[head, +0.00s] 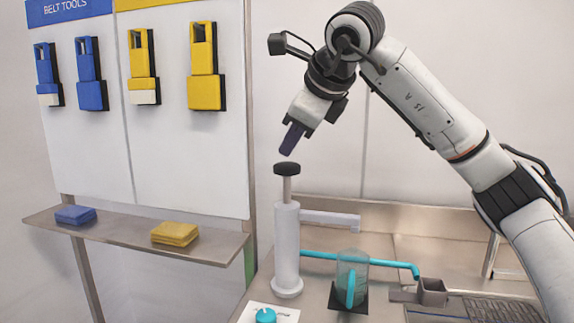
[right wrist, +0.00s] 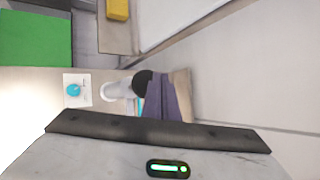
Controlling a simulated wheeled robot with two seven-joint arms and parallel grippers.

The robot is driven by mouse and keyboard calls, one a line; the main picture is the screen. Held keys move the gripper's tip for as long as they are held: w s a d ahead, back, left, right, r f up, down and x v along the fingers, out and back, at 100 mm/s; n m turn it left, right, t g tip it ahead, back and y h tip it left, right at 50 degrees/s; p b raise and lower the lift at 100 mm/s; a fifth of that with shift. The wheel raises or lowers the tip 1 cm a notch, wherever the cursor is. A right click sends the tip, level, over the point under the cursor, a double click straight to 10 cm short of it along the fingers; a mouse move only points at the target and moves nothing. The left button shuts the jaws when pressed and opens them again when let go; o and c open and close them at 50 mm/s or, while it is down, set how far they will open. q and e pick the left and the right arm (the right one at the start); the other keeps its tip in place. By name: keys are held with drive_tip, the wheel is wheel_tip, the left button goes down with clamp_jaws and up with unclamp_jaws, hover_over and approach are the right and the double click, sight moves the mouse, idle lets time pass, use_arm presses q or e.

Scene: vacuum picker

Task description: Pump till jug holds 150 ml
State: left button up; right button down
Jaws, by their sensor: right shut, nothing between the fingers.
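A white hand pump (head: 286,245) stands upright on the metal counter, its black knob (head: 287,169) raised on a grey rod. A clear jug (head: 352,270) with a teal handle stands on a dark square to the right of the pump; its liquid level is too small to read. My right gripper (head: 291,139) is shut and empty, its dark fingers pointing down just above the knob with a small gap. In the right wrist view the fingers (right wrist: 167,100) overlap the knob (right wrist: 143,82), with the white pump (right wrist: 117,90) beyond. My left gripper is not in view.
A teal pipe (head: 400,265) runs behind the jug to a small grey cup (head: 432,292). A teal dial (head: 265,315) sits in front of the pump. A tool board (head: 150,160) and a shelf (head: 125,236) with blue and yellow pads stand at left.

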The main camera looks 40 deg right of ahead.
sight(291, 167)
drive_tip(key=shift+f, duration=0.1)
drive_tip(key=shift+f, duration=0.35)
drive_tip(key=shift+f+b, duration=1.75)
drive_tip(key=shift+f, duration=0.45)
idle(1.6)
drive_tip(key=shift+r, duration=0.15)
drive_tip(key=shift+r+p, duration=2.4)
drive_tip(key=shift+r, duration=0.05)
wheel_tip(291, 167, up, 5)
drive_tip(key=p, duration=0.5)
drive_tip(key=shift+r, duration=0.1)
